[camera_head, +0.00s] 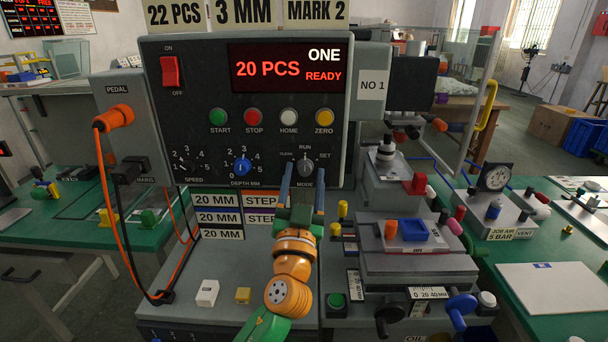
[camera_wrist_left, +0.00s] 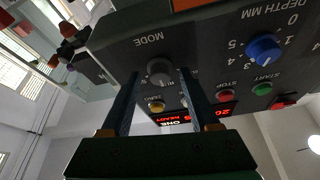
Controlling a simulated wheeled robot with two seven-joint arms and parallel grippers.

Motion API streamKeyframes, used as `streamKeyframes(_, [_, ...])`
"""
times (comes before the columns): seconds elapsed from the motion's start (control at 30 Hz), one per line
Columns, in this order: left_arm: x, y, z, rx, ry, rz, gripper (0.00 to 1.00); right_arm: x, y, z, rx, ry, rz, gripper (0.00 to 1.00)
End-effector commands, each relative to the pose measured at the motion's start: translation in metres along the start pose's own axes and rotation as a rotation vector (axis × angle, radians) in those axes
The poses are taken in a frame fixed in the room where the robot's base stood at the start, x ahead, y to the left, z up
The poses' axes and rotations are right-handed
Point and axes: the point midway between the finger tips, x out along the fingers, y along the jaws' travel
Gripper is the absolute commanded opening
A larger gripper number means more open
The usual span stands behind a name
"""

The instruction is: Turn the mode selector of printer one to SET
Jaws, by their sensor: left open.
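Printer one (camera_head: 215,90) is a dark grey panel with a red display reading "20 PCS ONE READY". Its mode selector (camera_head: 305,168) is a grey knob at the lower right, with CLEAN at left, RUN on top and SET at right. Its pointer seems to be up at RUN, but it is small. My left gripper (camera_head: 303,182) is open in front of it, fingers pointing at the panel. In the left wrist view the knob (camera_wrist_left: 160,70) shows between the two blue fingertips (camera_wrist_left: 160,77); whether they reach around it or stop short, I cannot tell. My right gripper is out of view.
A blue depth knob (camera_head: 242,167) is left of the selector, with a speed knob (camera_head: 185,168) farther left. Start, stop, home and zero buttons (camera_head: 271,117) sit above. The printing slide with a blue fixture (camera_head: 414,230) stands to the right. An orange cable (camera_head: 108,190) hangs at left.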

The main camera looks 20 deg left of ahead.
Motion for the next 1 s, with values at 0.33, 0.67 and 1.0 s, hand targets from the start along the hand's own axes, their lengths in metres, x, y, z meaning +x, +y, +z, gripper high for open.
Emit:
streamKeyframes(0.33, [0.000,0.000,0.001,0.000,-0.001,0.000,0.21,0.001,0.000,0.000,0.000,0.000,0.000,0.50])
streamKeyframes(0.67, [0.000,0.000,0.001,0.008,-0.002,0.004,0.00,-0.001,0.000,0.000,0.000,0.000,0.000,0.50])
streamKeyframes(1.0, [0.001,-0.003,-0.003,0.159,-0.002,0.066,0.00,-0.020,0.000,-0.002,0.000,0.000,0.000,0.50])
